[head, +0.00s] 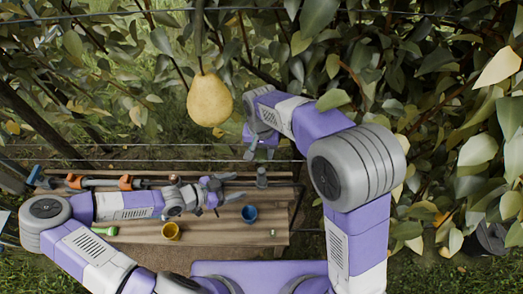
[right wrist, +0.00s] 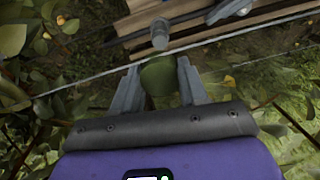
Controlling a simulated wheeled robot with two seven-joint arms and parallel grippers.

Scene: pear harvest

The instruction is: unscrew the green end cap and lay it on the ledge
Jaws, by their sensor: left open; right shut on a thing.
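My right gripper (right wrist: 159,68) is shut on a rounded green thing, which looks like the green end cap (right wrist: 158,77), in the right wrist view. In the head view this gripper (head: 261,153) is above the back edge of the wooden plank ledge (head: 265,232), and I cannot make out the cap there. My left gripper (head: 236,186) is open over the planks, with nothing seen between its fingers. A dark pipe with orange clamps (head: 125,182) lies along the back of the planks; my left arm hides part of it.
A grey cylinder (head: 261,177) stands on the planks below my right gripper. A yellow cup (head: 171,231), a blue cup (head: 249,214) and a green-handled tool (head: 105,230) are nearer the front. A pear (head: 209,100) hangs beside my right arm. Wires cross behind the planks.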

